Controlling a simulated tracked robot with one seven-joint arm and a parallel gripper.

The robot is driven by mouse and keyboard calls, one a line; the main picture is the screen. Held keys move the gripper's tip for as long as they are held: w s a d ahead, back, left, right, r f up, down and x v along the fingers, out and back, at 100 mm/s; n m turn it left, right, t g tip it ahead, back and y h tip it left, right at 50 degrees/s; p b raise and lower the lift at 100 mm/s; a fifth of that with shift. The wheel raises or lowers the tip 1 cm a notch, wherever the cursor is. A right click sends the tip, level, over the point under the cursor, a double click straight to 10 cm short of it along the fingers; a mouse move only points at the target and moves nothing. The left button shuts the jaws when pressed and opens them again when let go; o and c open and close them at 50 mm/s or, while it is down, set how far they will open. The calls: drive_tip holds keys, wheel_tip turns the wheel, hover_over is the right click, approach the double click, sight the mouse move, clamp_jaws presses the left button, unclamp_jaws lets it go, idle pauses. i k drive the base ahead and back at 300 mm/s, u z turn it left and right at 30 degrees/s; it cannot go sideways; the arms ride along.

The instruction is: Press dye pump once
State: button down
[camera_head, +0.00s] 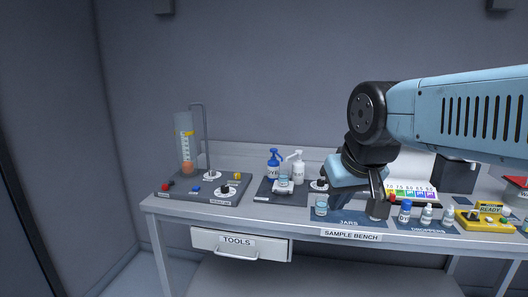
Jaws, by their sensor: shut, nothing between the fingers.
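The dye pump (273,165) is a bottle with a blue body and blue pump head, standing upright toward the back of a dark tray (262,194) on the sample bench. A white pump bottle (298,169) stands just right of it. A small clear jar (284,184) sits in front of the two bottles. My gripper (338,201) is shut and empty, pointing down over the jars area, to the right of the pumps and apart from them. Its fingers are dark and partly hidden by my wrist.
A measuring cylinder (185,150) and stand are at the left. A clear jar (321,207) stands near my gripper on the jars mat. Dropper bottles (405,211) and a yellow "READY" device (487,220) are at the right. The tools drawer (238,243) is below.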

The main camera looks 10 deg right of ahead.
sight(274, 151)
drive_tip(key=z, duration=0.1)
drive_tip(key=i, duration=0.95)
drive_tip(key=u, duration=0.1)
